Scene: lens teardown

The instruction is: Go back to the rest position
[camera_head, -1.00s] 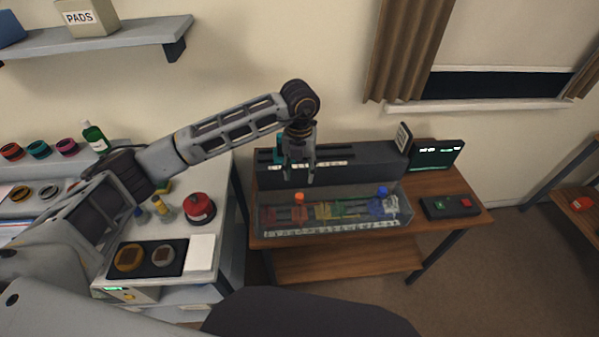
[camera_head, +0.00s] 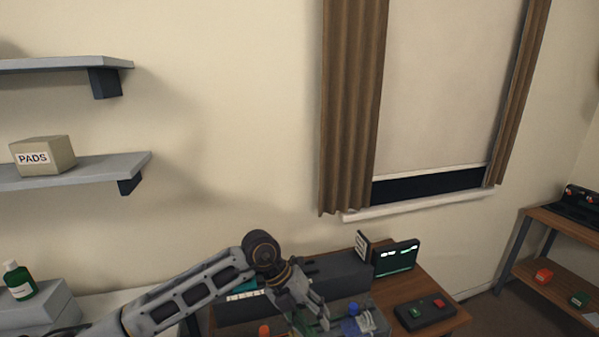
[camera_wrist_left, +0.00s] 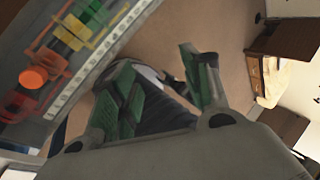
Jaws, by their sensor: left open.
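My left gripper (camera_head: 312,312) is at the bottom of the head view, in front of the dark long machine on the wooden table. In the left wrist view its green-padded fingers (camera_wrist_left: 165,88) stand wide apart with nothing between them. The clear case with coloured parts (camera_wrist_left: 93,75) lies to the left of the fingers in that view, apart from them. An orange knob (camera_wrist_left: 33,78) and red, yellow and green parts show in it. My right gripper is in neither view.
A dark control box (camera_head: 424,313) with a red button and a small screen (camera_head: 396,259) are on the table's right. Shelves with a PADS box (camera_head: 43,157) are at left. A green bottle (camera_head: 19,281) stands at lower left. Open floor shows in the wrist view.

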